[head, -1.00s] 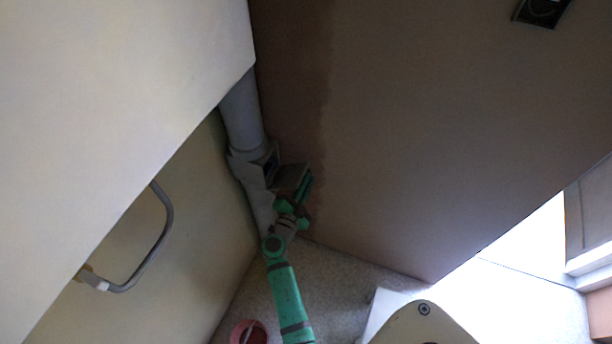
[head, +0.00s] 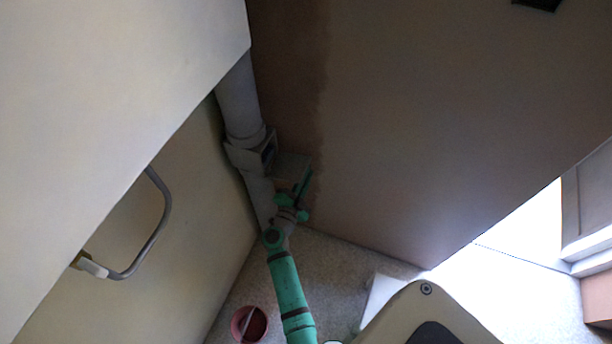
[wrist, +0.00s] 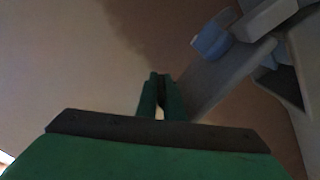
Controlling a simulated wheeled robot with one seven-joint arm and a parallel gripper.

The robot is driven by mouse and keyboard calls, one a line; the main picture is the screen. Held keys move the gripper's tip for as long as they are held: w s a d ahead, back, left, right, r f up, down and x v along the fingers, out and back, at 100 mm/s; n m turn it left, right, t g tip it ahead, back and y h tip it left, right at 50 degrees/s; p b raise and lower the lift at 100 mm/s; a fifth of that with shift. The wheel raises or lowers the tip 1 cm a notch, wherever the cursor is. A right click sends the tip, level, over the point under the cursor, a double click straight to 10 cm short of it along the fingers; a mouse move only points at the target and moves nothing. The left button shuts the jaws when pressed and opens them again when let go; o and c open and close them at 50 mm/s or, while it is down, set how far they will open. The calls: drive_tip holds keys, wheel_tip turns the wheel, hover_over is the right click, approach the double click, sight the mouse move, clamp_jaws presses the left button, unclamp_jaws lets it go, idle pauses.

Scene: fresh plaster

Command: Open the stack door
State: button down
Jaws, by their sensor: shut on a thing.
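The stack is a pale grey pipe (head: 238,105) in the corner, with a boxy access piece (head: 268,148) partway down. Its door (head: 290,167), a flat grey panel, stands swung out from the box, and a dark opening shows beside it. In the wrist view the panel (wrist: 222,82) slants up to the right from my fingers, with a bluish-grey block (wrist: 210,38) on it. My green gripper (head: 305,188) is at the door's outer side, shut on the door; its fingers also show in the wrist view (wrist: 161,95). The exact contact is hidden by the fingers.
A brown plastered wall (head: 430,130) lies close on the right of the door. A pale wall with a grey grab rail (head: 155,235) is on the left. A reddish bucket (head: 249,324) stands on the speckled floor near my arm. Bright open floor (head: 510,250) is at the right.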

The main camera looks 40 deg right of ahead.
drive_tip(key=c, duration=2.2)
unclamp_jaws()
drive_tip(key=shift+d, duration=0.1)
drive_tip(key=v, duration=1.1)
drive_tip(key=shift+d, duration=0.1)
